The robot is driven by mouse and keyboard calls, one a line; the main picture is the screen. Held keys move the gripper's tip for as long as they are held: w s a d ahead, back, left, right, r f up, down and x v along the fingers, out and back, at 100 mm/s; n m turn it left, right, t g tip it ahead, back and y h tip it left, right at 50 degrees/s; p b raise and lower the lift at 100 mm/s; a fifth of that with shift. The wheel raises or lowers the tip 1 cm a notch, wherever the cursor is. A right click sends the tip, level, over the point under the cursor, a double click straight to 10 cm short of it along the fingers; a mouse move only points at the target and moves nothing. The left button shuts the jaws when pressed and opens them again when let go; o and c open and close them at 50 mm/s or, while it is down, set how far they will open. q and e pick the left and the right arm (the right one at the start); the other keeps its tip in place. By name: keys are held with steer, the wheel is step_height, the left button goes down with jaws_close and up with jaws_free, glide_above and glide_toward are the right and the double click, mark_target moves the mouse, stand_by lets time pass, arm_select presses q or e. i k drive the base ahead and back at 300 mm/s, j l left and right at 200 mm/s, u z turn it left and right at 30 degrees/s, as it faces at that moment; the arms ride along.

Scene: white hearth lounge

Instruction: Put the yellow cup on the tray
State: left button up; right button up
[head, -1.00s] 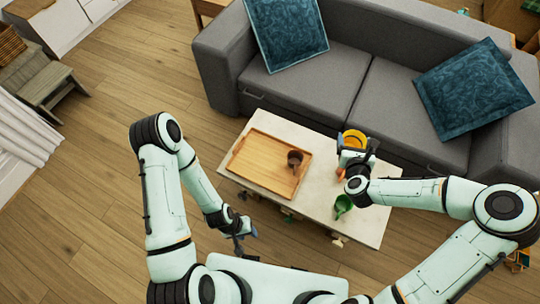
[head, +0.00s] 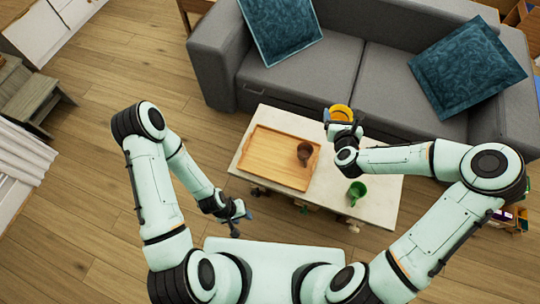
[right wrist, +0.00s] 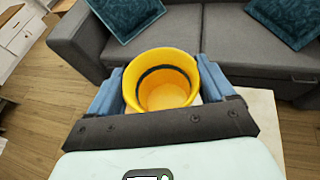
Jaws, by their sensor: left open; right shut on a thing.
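The yellow cup (head: 341,113) is held in my right gripper (head: 341,122), above the far side of the table near the sofa. In the right wrist view the yellow cup (right wrist: 161,82) sits upright, mouth toward the camera, between the two blue fingers of the right gripper (right wrist: 160,92). The wooden tray (head: 262,158) lies on the white table, left of the right gripper, with a brown cup (head: 304,152) on its right part. My left gripper (head: 238,220) is open and empty, off the table's near left side.
The white table (head: 325,195) also carries a green cup (head: 356,191) right of the tray. A grey sofa (head: 330,72) with blue cushions stands behind the table. The left part of the tray is bare.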

mark_target(273, 168)
steer(key=j, duration=1.7)
steer(key=i+z, duration=0.05)
steer(key=i, duration=0.05)
